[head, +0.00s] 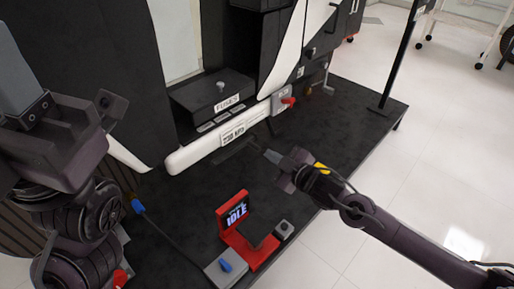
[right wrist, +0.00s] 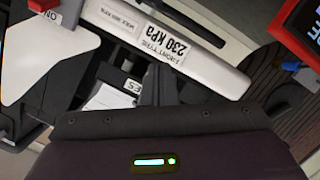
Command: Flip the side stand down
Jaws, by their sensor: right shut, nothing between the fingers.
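The chassis rig carries a long white panel (head: 225,138) with a "230 kPa" label, which also shows in the right wrist view (right wrist: 190,55). A dark, flat bar (head: 238,152) lies low beside this panel in the head view; it may be the side stand, but black on black makes it hard to tell. My right gripper (head: 268,155) is shut and empty, just right of that bar. Its closed fingers (right wrist: 158,85) point at the panel in the right wrist view and hide part of it. My left arm is at the left edge; its fingers are not clear.
A red stand with an "IDLE" screen (head: 236,212) is on the black platform (head: 340,115), near a grey box with a blue knob (head: 226,266). A black fuse box (head: 212,92) and a red switch (head: 289,101) are on the rig. A black post (head: 400,60) rises at right.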

